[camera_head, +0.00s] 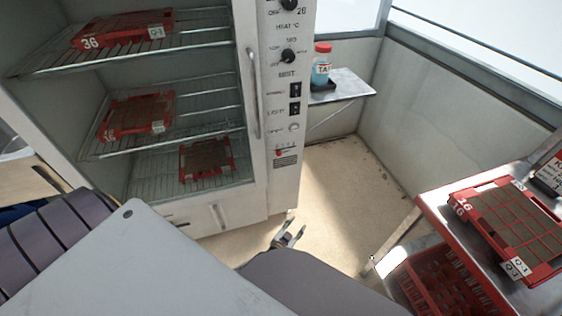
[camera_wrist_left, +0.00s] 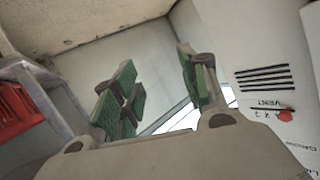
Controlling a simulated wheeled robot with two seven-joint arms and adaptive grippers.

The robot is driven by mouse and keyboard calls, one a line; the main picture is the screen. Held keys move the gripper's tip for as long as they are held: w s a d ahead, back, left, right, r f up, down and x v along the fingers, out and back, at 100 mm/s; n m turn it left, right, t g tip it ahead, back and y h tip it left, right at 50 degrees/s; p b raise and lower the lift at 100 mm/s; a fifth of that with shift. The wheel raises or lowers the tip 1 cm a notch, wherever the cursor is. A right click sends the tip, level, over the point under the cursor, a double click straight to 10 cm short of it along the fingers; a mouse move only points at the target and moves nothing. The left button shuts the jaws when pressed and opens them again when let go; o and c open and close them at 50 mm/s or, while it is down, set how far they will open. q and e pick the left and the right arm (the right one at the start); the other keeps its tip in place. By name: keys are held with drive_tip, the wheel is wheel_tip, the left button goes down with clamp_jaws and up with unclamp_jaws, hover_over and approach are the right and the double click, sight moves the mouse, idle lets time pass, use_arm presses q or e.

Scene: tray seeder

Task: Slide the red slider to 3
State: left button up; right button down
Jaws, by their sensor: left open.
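The red slider (camera_head: 279,153) is a small red knob at the left end of a short scale low on the white cabinet's control panel, just above a slotted vent (camera_head: 286,162). The red slider also shows in the left wrist view (camera_wrist_left: 285,115), at the right of the frame beside the word VENT, upside down. The scale's digits are too small to read surely. My left gripper (camera_head: 289,236) is open and empty, below the panel in the head view and apart from the slider. Its green-padded fingers (camera_wrist_left: 158,88) show spread in the left wrist view. My right gripper is not in view.
The cabinet's glass door shows wire shelves (camera_head: 200,112) with red trays. A bottle with a red cap (camera_head: 321,66) stands on a small wall shelf (camera_head: 350,84). A metal table (camera_head: 432,196) with a red tray stands at the right. The floor (camera_head: 335,200) between is free.

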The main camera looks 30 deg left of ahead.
use_arm(q)
drive_tip(key=w+a+r+n+t+y+b, duration=0.1)
drive_tip(key=w+r+n+t+y+b, duration=0.2)
drive_tip(key=r, duration=0.5)
drive_tip(key=w+a+r+n+t+y+b, duration=0.1)
drive_tip(key=w+r+n+y+b, duration=0.1)
drive_tip(key=w+r+y+b, duration=0.35)
drive_tip(key=n+g+y+b, duration=0.5)
drive_tip(key=n+g+b, duration=0.1)
drive_tip(key=n+b, duration=0.1)
approach(279, 154)
drive_tip(key=w+d+v, duration=0.1)
drive_tip(key=v, duration=0.3)
drive_tip(key=shift+s+a+g, duration=0.1)
drive_tip(key=shift+s+g, duration=0.2)
drive_tip(key=shift+s, duration=0.15)
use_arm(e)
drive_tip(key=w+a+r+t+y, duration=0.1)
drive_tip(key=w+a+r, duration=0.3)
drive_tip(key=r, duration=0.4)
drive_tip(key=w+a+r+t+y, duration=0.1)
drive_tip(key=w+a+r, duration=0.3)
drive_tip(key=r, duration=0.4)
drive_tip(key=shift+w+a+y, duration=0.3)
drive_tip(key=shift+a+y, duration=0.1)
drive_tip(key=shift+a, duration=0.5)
